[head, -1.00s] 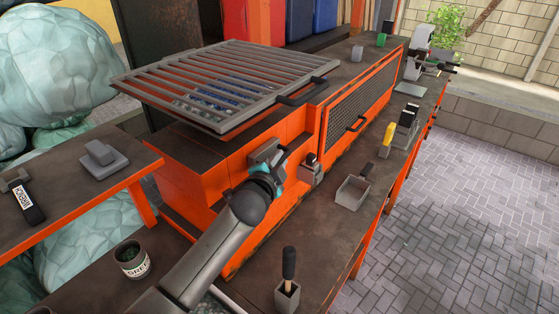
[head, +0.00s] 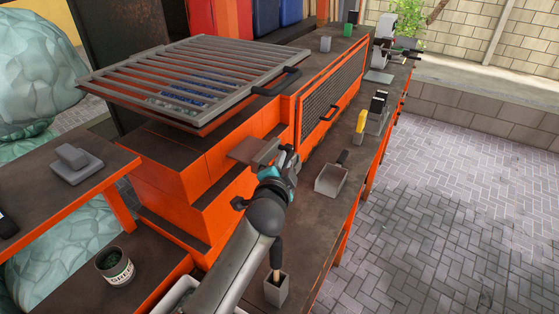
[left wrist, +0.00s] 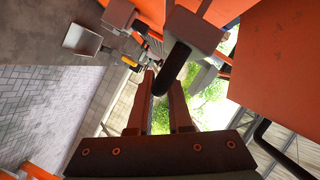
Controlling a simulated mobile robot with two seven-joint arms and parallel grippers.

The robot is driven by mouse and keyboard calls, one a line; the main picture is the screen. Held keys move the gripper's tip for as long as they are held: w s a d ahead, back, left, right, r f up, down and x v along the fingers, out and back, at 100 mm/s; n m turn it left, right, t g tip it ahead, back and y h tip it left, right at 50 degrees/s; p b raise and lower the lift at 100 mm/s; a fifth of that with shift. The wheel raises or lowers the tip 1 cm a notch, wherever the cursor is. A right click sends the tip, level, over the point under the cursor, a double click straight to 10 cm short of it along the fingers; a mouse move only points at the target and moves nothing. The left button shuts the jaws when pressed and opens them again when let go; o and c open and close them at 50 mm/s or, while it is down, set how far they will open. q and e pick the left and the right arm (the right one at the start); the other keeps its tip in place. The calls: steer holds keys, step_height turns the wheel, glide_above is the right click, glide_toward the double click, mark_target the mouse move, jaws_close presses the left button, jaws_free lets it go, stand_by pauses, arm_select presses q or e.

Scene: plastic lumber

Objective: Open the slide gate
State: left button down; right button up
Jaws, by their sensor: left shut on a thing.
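The slide gate (head: 252,150) is a flat grey plate sticking out of the orange machine's front, beside the mesh panel. My left gripper (head: 287,158) is at its outer right end; the arm and wrist hide the grip in the head view. In the left wrist view, the black bar handle (left wrist: 178,62) runs from a grey block (left wrist: 195,28) down between the two fingers of my left gripper (left wrist: 161,88), which is shut on it. My right gripper is in neither view.
The orange machine (head: 215,160) carries a slatted grate (head: 200,75) on top. A scoop (head: 331,180), a yellow-handled tool (head: 360,125) and a holder with a black-handled tool (head: 276,290) stand on the bench. A cup (head: 114,267) sits lower left. The paved floor at right is clear.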

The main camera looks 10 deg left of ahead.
arm_select(q)
steer(key=c, duration=0.8)
jaws_free()
steer(key=shift+a, duration=0.1)
steer(key=shift+c, duration=0.2)
steer(key=v, duration=1.5)
steer(key=shift+s+f, duration=0.15)
steer(key=shift+s, duration=0.05)
